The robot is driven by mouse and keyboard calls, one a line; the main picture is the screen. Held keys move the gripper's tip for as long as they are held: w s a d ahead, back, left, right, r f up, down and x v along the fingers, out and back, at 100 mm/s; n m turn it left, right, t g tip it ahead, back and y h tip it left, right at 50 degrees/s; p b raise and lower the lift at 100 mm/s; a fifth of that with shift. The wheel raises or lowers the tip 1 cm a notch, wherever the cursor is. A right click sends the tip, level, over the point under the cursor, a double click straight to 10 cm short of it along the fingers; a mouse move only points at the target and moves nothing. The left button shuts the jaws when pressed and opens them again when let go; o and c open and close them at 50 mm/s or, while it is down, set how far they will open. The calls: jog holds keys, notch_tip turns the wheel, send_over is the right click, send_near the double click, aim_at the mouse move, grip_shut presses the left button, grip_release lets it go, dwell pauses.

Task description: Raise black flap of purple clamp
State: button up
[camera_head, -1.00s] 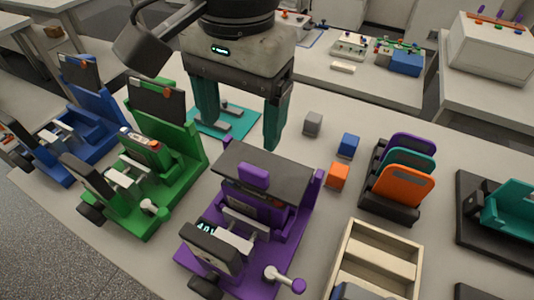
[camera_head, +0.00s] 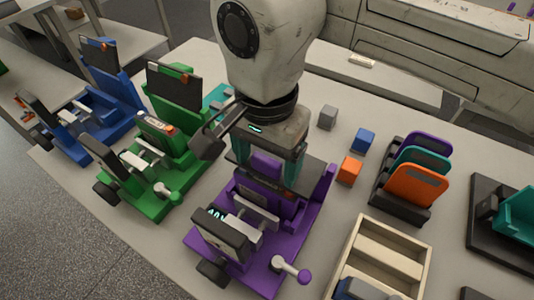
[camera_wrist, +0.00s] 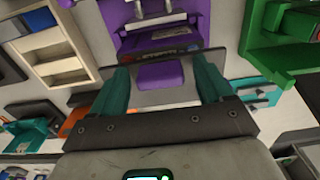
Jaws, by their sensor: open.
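The purple clamp (camera_head: 305,222) stands at the front middle of the table in the head view; it also shows at the top of the wrist view (camera_wrist: 163,33). Its black flap (camera_head: 316,176) lies lowered, roughly flat across the clamp, with a purple tab (camera_wrist: 160,76) on it. My gripper (camera_head: 268,172) points down over the flap, open. In the wrist view its teal fingers (camera_wrist: 161,66) stand on either side of the purple tab, with gaps. My gripper hides part of the flap in the head view, and fingertip contact cannot be told.
A green clamp (camera_head: 190,130) and a blue clamp (camera_head: 118,98) stand to the left, flaps upright. Grey (camera_head: 327,117), blue (camera_head: 363,140) and orange (camera_head: 349,170) cubes lie to the right, near a rack (camera_head: 400,205) of coloured plates and a wooden box (camera_head: 345,262).

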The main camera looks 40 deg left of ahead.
grip_shut()
dwell(0.8)
